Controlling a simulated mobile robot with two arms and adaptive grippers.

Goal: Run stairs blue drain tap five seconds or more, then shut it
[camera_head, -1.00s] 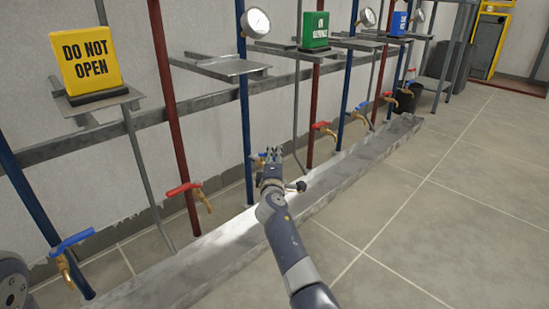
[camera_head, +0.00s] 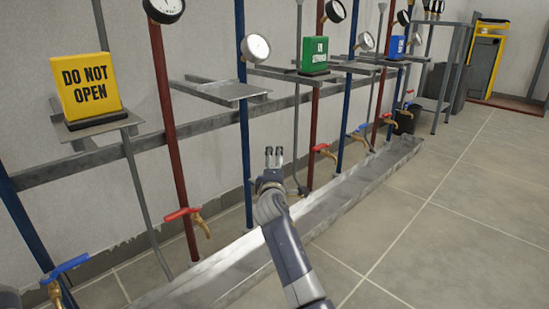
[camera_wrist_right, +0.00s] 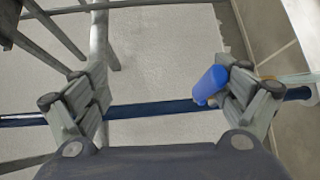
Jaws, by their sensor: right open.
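My right gripper (camera_head: 273,153) is open and empty in front of the blue pipe (camera_head: 244,130) in the middle of the head view. In the right wrist view, a blue tap handle (camera_wrist_right: 208,86) lies between the open fingers, close to the right finger; contact cannot be told. The blue pipe (camera_wrist_right: 150,109) crosses behind the fingers there. This tap is hidden behind my gripper in the head view. Other blue-handled taps are at the near left (camera_head: 65,268) and farther along the wall (camera_head: 359,130). Which tap is the stairs one cannot be told.
A red-handled tap (camera_head: 184,214) is left of my gripper, another (camera_head: 322,148) to its right. A metal trough (camera_head: 330,206) runs below the taps. A yellow DO NOT OPEN sign (camera_head: 87,85) and a green sign (camera_head: 314,54) stand on shelves. The floor at right is clear.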

